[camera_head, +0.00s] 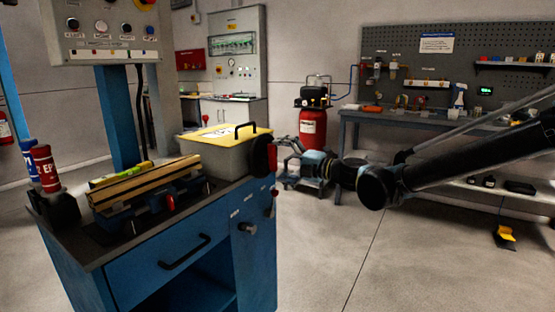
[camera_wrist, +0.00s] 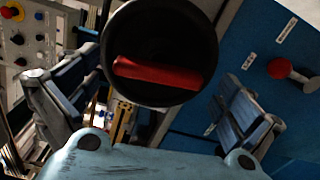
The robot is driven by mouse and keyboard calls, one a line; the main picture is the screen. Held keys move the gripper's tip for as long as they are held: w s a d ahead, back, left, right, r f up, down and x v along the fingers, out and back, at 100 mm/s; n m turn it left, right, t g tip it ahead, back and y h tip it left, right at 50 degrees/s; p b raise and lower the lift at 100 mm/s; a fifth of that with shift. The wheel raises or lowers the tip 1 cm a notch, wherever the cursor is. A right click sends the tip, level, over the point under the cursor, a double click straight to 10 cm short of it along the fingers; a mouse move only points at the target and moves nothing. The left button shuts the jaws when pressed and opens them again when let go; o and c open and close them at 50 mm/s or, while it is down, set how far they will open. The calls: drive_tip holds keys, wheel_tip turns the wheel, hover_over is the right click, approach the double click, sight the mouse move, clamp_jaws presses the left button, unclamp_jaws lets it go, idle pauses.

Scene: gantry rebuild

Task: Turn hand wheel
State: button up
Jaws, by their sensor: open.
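The hand wheel is a black round disc with a red bar across its face (camera_wrist: 160,28). It fills the upper middle of the wrist view. In the head view it shows edge-on as a dark disc (camera_head: 261,156) at the right side of the blue cabinet top. My gripper (camera_head: 284,146) is right of the wheel and close to it. In the wrist view my gripper (camera_wrist: 160,80) is open, with one finger on each side of the wheel. I cannot tell whether either finger touches it. The red bar lies nearly level, tilted slightly down to the right.
The blue cabinet (camera_head: 180,262) carries a grey bin with a yellow lid (camera_head: 220,132) and a vise with wooden strips (camera_head: 148,190). A red knob (camera_wrist: 279,68) sticks out of the blue panel right of the wheel. A control box (camera_head: 100,30) hangs above. Open floor lies right.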

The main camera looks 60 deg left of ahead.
drive_tip(key=v, duration=0.9)
drive_tip(key=shift+d, duration=0.2)
drive_tip(key=shift+w, duration=0.1)
